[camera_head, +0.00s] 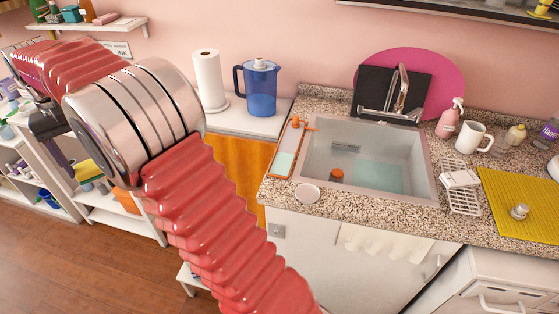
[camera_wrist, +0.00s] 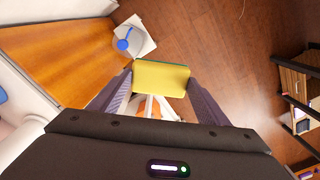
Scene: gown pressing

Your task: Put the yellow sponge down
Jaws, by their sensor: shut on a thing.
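The yellow sponge (camera_wrist: 160,78) is between the two fingers of my gripper (camera_wrist: 160,92) in the wrist view. My gripper is shut on it and holds it above the wooden floor. A green edge shows along the sponge's far side. In the head view the sponge (camera_head: 87,170) shows small at the left, under my dark gripper (camera_head: 76,168), in front of white shelves. My red arm hides part of the space around them.
A granite counter (camera_head: 238,214) with a sink (camera_head: 365,160) is at the right. A blue pitcher (camera_head: 260,88) and paper roll (camera_head: 208,82) stand behind my arm. White shelves (camera_head: 120,218) stand at the left. Open wooden floor (camera_head: 75,270) lies in front.

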